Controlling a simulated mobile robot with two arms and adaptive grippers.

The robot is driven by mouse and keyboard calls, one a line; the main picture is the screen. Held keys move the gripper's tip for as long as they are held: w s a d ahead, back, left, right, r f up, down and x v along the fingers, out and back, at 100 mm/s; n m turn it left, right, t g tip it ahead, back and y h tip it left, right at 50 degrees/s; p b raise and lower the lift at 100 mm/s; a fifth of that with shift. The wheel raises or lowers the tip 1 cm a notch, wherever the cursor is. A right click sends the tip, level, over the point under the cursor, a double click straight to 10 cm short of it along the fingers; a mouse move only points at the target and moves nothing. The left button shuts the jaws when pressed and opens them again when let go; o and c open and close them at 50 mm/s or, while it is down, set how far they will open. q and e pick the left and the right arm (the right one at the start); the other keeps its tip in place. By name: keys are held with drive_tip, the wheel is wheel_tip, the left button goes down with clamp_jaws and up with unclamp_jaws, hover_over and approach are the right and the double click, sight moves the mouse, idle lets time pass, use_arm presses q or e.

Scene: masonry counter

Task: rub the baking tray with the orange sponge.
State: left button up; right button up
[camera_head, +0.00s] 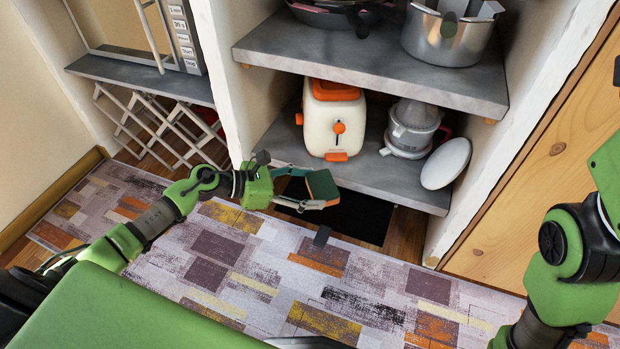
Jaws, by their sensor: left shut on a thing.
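My left gripper (318,200) is in the middle of the head view, in front of the lower shelf. It is shut on the sponge (322,186), a small block with a dark green face and an orange-brown edge. A flat black rectangle (372,217), which looks like the baking tray, lies low under the shelf, behind and below the gripper. The gripper and sponge hide part of it. I cannot tell whether the sponge touches it. My right arm shows at the right edge, but its gripper is out of view.
The lower shelf (400,184) holds a white and orange toaster (334,122), a juicer (411,128) and a white oval object (446,163). Pots and pans stand on the upper shelf (372,62). A folding rack (160,125) stands at left. The patterned rug (225,275) is mostly clear.

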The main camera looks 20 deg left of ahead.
use_arm(q)
drive_tip(key=shift+r+p, duration=0.55)
drive_tip(key=shift+r, duration=0.8)
